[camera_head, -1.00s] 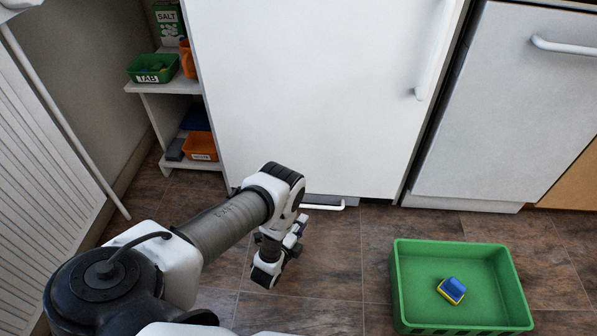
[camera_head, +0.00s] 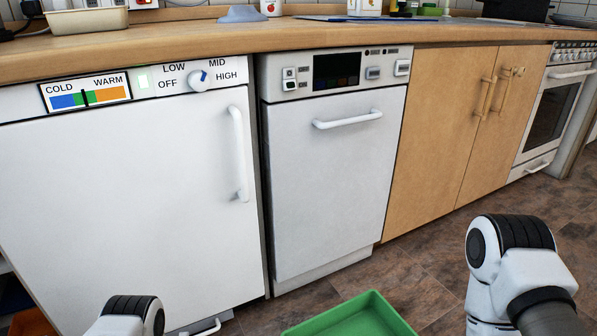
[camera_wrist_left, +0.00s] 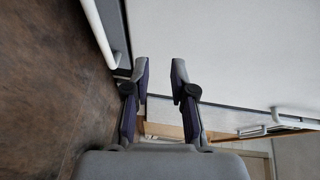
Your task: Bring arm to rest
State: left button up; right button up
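My left gripper (camera_wrist_left: 159,72) shows in the left wrist view with its two fingers apart and nothing between them. In the head view only a black and white joint of my left arm (camera_head: 130,312) shows at the lower left, and its gripper is out of frame. My right arm (camera_head: 510,262) comes in at the lower right, in front of the floor, and its gripper is not visible. The white fridge (camera_head: 130,200) at the left appears shut, with its vertical handle (camera_head: 238,150) on the door's right side.
A dishwasher (camera_head: 330,180) stands right of the fridge, then a wooden cupboard (camera_head: 440,130) and an oven (camera_head: 550,120). A wooden counter (camera_head: 300,35) runs above them. A green crate (camera_head: 350,318) is at the bottom edge. Brown tiled floor (camera_head: 420,280) is open between crate and cupboard.

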pick_arm(q)
jog(key=d+r+n+g+h+p, duration=0.1)
jog(key=d+r+n+g+p, duration=0.3)
jog(key=r, duration=0.9)
jog(key=s+d+f+n+g+h+p, duration=0.15)
jog(key=s+n+g, duration=0.5)
jog(key=s, duration=0.85)
jog(key=s+d+n+g+p, duration=0.1)
jog(key=s+d+n+g, duration=0.4)
jog(key=s, duration=1)
notch_tip(320, 180, up, 39)
jog(key=a+g+p, duration=0.1)
jog(key=p, duration=3.7)
jog(key=shift+w+a+f, duration=0.2)
jog(key=shift+w+a, duration=0.1)
jog(key=shift+a, duration=0.05)
